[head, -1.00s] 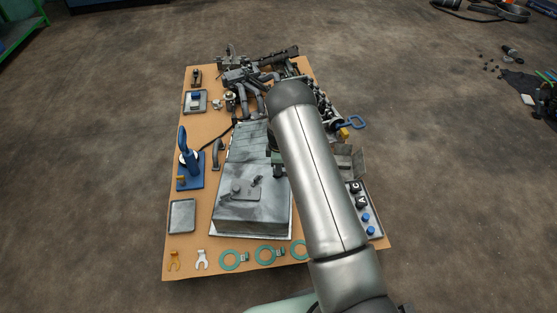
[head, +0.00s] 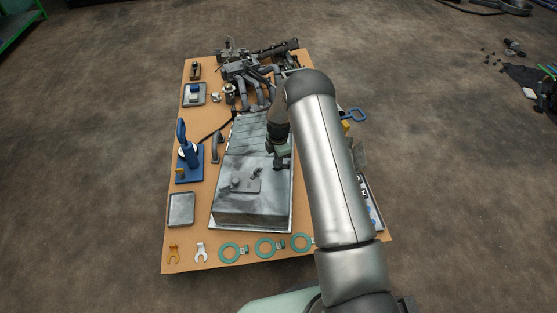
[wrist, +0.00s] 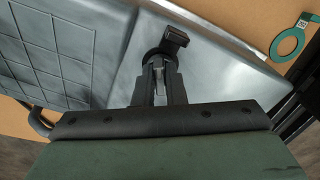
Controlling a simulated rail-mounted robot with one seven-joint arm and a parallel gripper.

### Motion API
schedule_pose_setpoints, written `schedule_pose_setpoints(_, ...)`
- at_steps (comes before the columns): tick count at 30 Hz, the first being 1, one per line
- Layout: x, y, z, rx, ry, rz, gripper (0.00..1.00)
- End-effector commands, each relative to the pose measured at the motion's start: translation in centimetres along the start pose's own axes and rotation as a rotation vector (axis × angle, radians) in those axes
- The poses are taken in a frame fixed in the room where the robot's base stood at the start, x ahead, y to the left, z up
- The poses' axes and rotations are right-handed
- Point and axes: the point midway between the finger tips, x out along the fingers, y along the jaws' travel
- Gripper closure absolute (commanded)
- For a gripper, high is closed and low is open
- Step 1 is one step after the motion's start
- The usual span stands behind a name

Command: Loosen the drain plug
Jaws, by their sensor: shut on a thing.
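The grey metal tank (head: 235,208) lies on the tan board. My gripper (head: 281,163) is over its right side, pointing down. In the wrist view my gripper (wrist: 159,72) is shut on a small dark fitting with a round collar and a blocky end (wrist: 174,38), apparently the drain plug. The fitting appears against the tank's pale surface, near an edge of its upper face. The fingers cover part of it, so I cannot tell how far it is seated.
Green ring gaskets (head: 265,247) lie along the board's front edge. A blue stand (head: 188,163) and a shallow tray (head: 181,209) are at the left. Dark engine parts (head: 248,80) crowd the back. My arm hides much of the right side.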

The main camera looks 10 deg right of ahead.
Motion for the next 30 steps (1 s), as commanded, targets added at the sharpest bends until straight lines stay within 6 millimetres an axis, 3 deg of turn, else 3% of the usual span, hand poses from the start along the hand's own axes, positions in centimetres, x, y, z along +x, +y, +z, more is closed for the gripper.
schedule_pose_setpoints(10, 0.02, 0.00, 0.00, -0.091, 0.001, -0.001, 1.00)
schedule_pose_setpoints(18, -0.10, 0.18, -0.05, -0.564, 0.002, 0.000, 1.00)
schedule_pose_setpoints(27, -0.09, 0.20, -0.08, -0.622, 0.000, -0.001, 1.00)
schedule_pose_setpoints(30, -0.13, 0.19, -0.05, -0.732, 0.002, 0.000, 1.00)
